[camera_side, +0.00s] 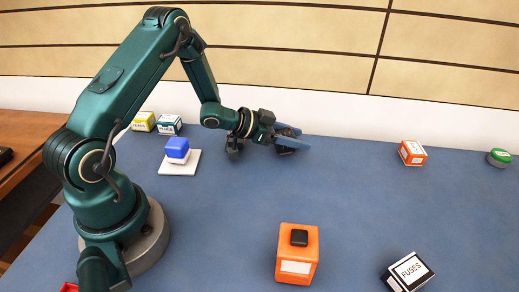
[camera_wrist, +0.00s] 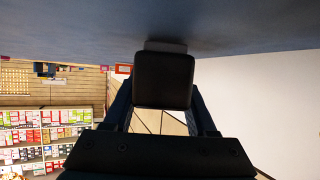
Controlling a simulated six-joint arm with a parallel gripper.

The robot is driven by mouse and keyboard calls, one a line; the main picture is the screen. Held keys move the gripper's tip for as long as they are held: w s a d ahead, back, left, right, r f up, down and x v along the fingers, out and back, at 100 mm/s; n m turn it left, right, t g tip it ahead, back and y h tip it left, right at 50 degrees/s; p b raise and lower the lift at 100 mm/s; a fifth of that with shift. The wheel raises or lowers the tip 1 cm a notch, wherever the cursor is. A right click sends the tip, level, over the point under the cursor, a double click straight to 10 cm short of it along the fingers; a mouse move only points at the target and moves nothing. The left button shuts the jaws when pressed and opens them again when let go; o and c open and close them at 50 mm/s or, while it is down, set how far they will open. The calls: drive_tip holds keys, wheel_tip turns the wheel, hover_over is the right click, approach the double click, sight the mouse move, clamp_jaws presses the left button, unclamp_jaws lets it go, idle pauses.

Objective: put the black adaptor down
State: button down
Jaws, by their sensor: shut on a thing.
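My gripper (camera_side: 293,140) is low over the far middle of the blue table, with its fingers pointing right. In the wrist view, my gripper (camera_wrist: 163,100) is shut on the black adaptor (camera_wrist: 163,78), a dark block with rounded corners between the two fingers. In the side view the adaptor (camera_side: 285,150) is a small dark shape at the fingers, partly hidden by them. It is close to the table top; I cannot tell whether it touches. A greyish patch shows beside its table-side edge in the wrist view.
A fuses box (camera_side: 410,271), a small orange box (camera_side: 412,153) and a green-topped tin (camera_side: 499,158) are right. A blue block (camera_side: 177,148) sits on a white plate (camera_side: 186,168). Table right of my gripper is clear.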

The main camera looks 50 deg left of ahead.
sight(283, 134)
drive_tip(key=shift+c, duration=1)
unclamp_jaws()
drive_tip(key=shift+f, duration=0.15)
drive_tip(key=shift+s+r, duration=0.1)
drive_tip(key=shift+r, duration=0.15)
drive_tip(key=v, duration=0.7)
drive_tip(key=shift+s, duration=0.15)
